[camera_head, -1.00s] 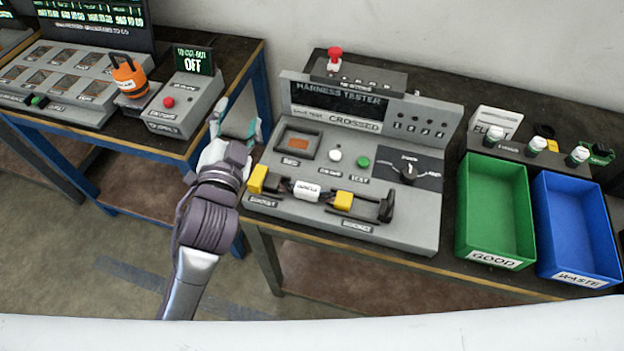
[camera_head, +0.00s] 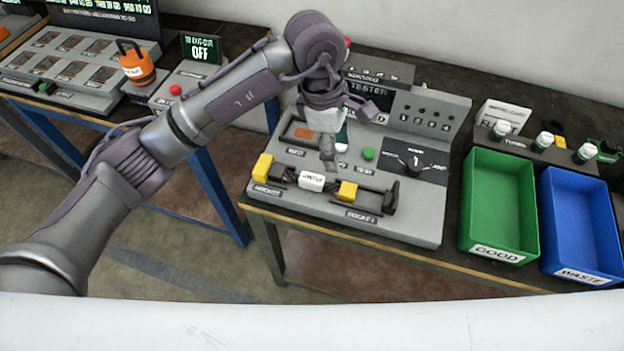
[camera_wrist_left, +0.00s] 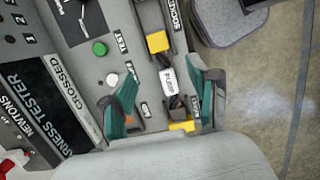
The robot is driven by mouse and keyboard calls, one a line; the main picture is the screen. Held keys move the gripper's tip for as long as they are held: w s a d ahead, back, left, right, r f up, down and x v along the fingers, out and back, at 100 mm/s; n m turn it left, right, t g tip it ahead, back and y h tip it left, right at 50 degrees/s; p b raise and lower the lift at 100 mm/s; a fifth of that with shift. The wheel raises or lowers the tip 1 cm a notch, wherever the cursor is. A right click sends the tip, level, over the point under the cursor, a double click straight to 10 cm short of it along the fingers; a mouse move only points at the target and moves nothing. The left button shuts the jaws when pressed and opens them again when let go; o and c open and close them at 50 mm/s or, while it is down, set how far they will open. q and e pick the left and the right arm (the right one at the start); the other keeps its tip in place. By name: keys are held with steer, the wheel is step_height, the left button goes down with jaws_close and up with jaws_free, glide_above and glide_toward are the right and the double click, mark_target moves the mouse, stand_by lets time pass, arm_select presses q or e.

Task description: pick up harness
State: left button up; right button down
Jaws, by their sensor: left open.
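The harness (camera_head: 311,181) lies along the front of the grey harness tester (camera_head: 400,222). It has yellow connectors at both ends, dark wires and a white label in the middle. It also shows in the left wrist view (camera_wrist_left: 168,82), its label reading "PUMP". My left gripper (camera_head: 328,158) points down above the tester, just behind the harness. In the left wrist view its two green-padded fingers (camera_wrist_left: 163,100) are spread, with the harness label between them in the picture. The gripper is empty and appears apart from the harness. The right gripper is not in view.
A green GOOD bin (camera_head: 498,205) and a blue WASTE bin (camera_head: 580,225) stand right of the tester. Small bottles (camera_head: 543,142) stand behind them. An orange padlock-shaped object (camera_head: 136,63) sits on the left bench. My left arm crosses over the gap between benches.

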arm_select(q)
steer(key=w+a+y, duration=0.2)
steer(key=a, duration=0.2)
steer(key=p, duration=0.2)
glide_above(312, 178)
steer(key=shift+t, duration=0.4)
steer(key=f, duration=0.7)
steer(key=shift+w+d+f, duration=0.1)
steer(key=shift+w+d, duration=0.05)
steer(key=shift+d, duration=0.1)
steer(key=shift+f, duration=0.25)
steer(key=f+p, duration=0.3)
steer(key=f, duration=0.1)
steer(key=shift+a, duration=0.25)
steer(key=shift+f, duration=0.65)
jaws_close()
